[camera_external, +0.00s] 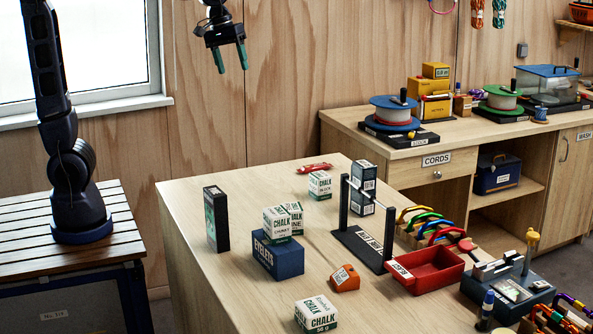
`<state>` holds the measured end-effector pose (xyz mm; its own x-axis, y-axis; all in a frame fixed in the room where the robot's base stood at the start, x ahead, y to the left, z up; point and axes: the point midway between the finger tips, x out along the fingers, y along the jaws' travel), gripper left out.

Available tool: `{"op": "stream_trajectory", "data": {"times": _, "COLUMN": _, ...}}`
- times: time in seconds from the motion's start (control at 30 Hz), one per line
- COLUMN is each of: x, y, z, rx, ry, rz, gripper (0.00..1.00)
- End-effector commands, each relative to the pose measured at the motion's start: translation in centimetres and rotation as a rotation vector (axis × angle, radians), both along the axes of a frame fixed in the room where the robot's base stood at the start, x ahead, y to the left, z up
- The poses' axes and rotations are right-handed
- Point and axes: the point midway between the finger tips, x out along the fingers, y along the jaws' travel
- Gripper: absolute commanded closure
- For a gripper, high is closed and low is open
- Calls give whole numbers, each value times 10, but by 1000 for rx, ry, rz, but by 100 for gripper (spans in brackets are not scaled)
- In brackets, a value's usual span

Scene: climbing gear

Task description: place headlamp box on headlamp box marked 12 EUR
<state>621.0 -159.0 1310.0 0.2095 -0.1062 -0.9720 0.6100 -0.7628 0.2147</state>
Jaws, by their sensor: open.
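My gripper (230,57) is open and empty, high in front of the wood wall, well above the table and touching nothing. No box is clearly readable as a headlamp box, and I cannot read a 12 EUR mark. A tall dark box with a green front (216,218) stands upright near the table's left edge. Two grey-blue boxes with white labels, an upper one (363,174) and a lower one (361,201), are stacked at the back, partly hidden by a black two-post stand (361,244). Their lettering is too small to read.
An orange tagged block (345,278), red tray (427,270) and coloured carabiners (420,222) crowd the right. The left back of the table is fairly clear.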

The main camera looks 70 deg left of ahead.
Motion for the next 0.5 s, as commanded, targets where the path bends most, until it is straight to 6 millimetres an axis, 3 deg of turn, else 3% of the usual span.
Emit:
{"op": "stream_trajectory", "data": {"times": 0.03, "x": -18, "y": 9, "z": 1, "rx": 9, "ry": -18, "rz": -33, "gripper": 37}}
{"op": "stream_trajectory", "data": {"times": 0.27, "x": -91, "y": 39, "z": -11, "rx": 74, "ry": -91, "rz": -217, "gripper": 37}}
{"op": "stream_trajectory", "data": {"times": 0.5, "x": -164, "y": 62, "z": -37, "rx": 167, "ry": -159, "rz": -407, "gripper": 37}}
